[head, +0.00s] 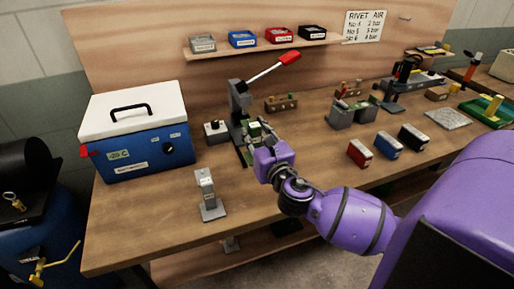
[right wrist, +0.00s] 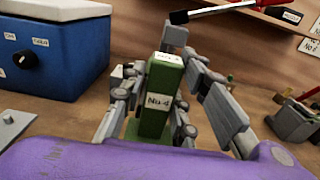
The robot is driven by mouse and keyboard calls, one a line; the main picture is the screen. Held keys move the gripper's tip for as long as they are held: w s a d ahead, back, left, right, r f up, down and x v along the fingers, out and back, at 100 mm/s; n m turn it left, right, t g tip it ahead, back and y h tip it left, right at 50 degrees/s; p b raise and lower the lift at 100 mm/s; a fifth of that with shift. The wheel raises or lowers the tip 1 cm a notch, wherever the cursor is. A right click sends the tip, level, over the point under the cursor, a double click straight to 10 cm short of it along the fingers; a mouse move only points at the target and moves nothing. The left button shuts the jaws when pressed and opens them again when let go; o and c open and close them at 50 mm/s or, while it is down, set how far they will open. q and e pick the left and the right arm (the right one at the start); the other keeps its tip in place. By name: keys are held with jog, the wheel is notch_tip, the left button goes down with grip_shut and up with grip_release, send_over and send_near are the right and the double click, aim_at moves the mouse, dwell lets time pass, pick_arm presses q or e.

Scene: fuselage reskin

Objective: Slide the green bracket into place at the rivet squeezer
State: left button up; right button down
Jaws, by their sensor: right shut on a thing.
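The green bracket (head: 254,131) stands upright at the rivet squeezer (head: 237,102), a grey press with a red-tipped lever. My right gripper (head: 263,134) is shut on the bracket, reaching in from the front right. In the right wrist view, the bracket (right wrist: 162,122) carries a "No 4" label and stands between the fingers of my right gripper (right wrist: 160,88). The squeezer's grey head (right wrist: 174,36) shows just behind its top. The bracket's foot is partly hidden, so I cannot tell whether it is fully seated. My left gripper is not in view.
A blue cooler box (head: 147,146) stands left of the squeezer, with a small grey box (head: 216,132) between them. A grey stand (head: 208,196) is at the front. Red, blue and black boxes (head: 388,145) lie to the right. A bin shelf (head: 262,47) hangs behind.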

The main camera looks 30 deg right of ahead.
aim_at(258, 144)
jog(key=f, duration=0.1)
jog(key=w+d+f, duration=0.1)
jog(key=d+f, duration=0.1)
jog(key=shift+w+f+b, duration=0.2)
jog(key=shift+w+b, duration=0.1)
jog(key=shift+w, duration=0.1)
jog(key=f, duration=0.2)
jog(key=shift+w+d+f, duration=0.1)
jog(key=shift+d+f, duration=0.1)
jog(key=shift+f, duration=0.15)
jog(key=shift+f+b, duration=0.3)
jog(key=shift+f, duration=0.05)
jog(key=shift+f, duration=0.2)
jog(key=c, duration=1.4)
grip_release()
jog(key=shift+o, duration=0.2)
jog(key=shift+r, duration=0.1)
